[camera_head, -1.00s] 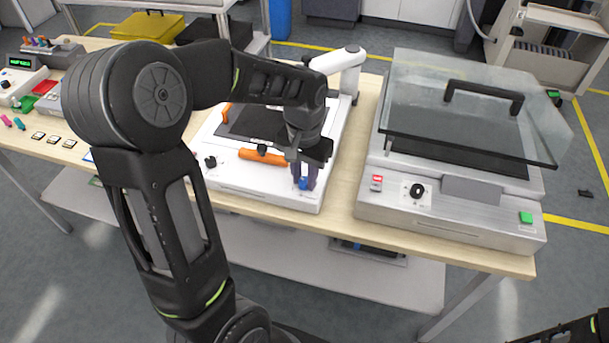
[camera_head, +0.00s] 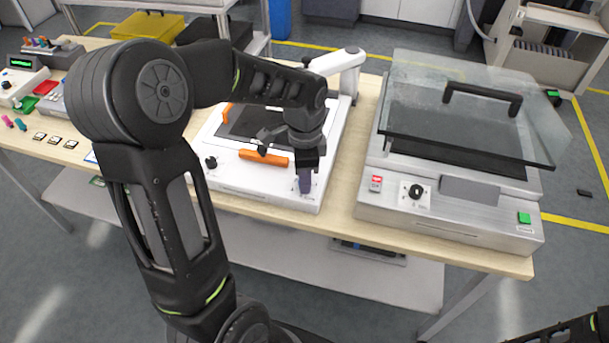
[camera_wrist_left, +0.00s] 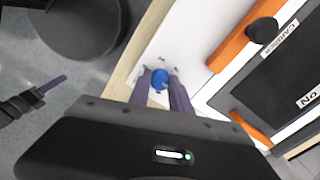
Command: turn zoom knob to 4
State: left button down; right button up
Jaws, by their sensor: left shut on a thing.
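The blue zoom knob (camera_wrist_left: 160,79) is on the white front panel of the visualiser-like device (camera_head: 235,178) with a black top. My left gripper (camera_head: 305,186) points down at the right end of that panel, and its fingers hide the knob in the head view. In the left wrist view its two purple fingers (camera_wrist_left: 161,88) lie on either side of the knob, shut on it. The marks around the knob are too small to read. Part of my right gripper (camera_wrist_left: 54,84) shows at the left edge of the left wrist view; its jaw opening is unclear.
An orange handle (camera_head: 263,158) and a black knob (camera_head: 211,163) sit close to my left gripper. A metal machine (camera_head: 450,215) with a raised clear lid stands to the right. Small cards and coloured parts lie at the table's left.

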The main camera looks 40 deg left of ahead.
pick_arm(q)
jog(key=m+p, duration=0.1)
jog(key=m, duration=0.5)
jog(key=shift+r+m, duration=0.1)
jog(key=shift+m, duration=0.2)
jog(key=m+p, duration=0.1)
jog(key=m, duration=0.2)
jog(key=shift+m+p, duration=0.6)
jog(key=shift+m, duration=1.2)
jog(key=c, duration=1.2)
grip_release()
jog(key=shift+r, duration=3.8)
jog(key=shift+s, duration=0.1)
